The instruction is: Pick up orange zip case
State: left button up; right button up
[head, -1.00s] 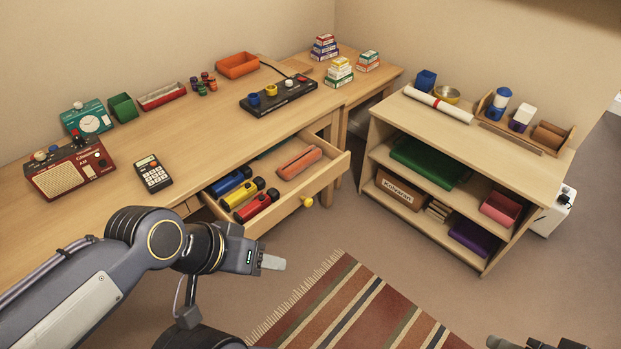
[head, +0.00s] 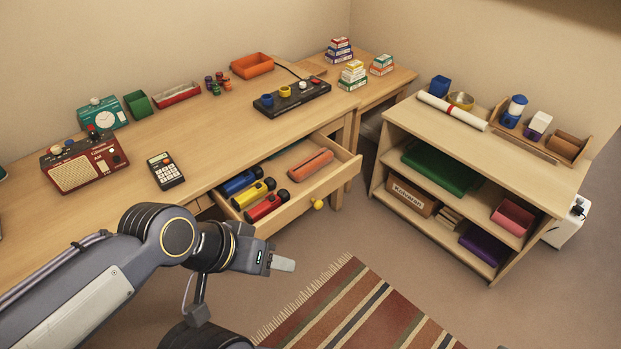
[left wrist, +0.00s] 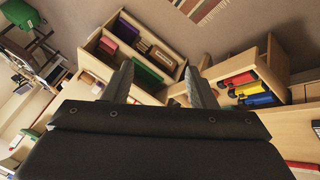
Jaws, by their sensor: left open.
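The orange zip case (head: 310,163) lies in the right part of the open desk drawer (head: 338,173), apart from the flashlights in the left part. My left gripper (head: 283,264) is in front of and below the drawer in the head view, apart from it and empty. In the left wrist view its two fingers (left wrist: 160,88) stand apart, so it is open. That view shows the drawer with the flashlights at the right; I cannot make out the zip case there. My right gripper is not in view.
Blue, yellow and red flashlights (head: 255,193) fill the drawer's left side. A yellow knob (head: 318,204) sticks out of its front. The desktop holds a calculator (head: 165,171), a red radio (head: 84,163) and a black panel (head: 292,97). A shelf unit (head: 392,133) stands at right; a striped rug (head: 350,310) lies in front.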

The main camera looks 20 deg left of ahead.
aim_at(309, 166)
jog(key=i+j+u, duration=0.65)
jog(key=i, duration=0.3)
jog(key=i+j+u, duration=0.15)
jog(key=i+u, duration=0.2)
jog(key=i, duration=0.2)
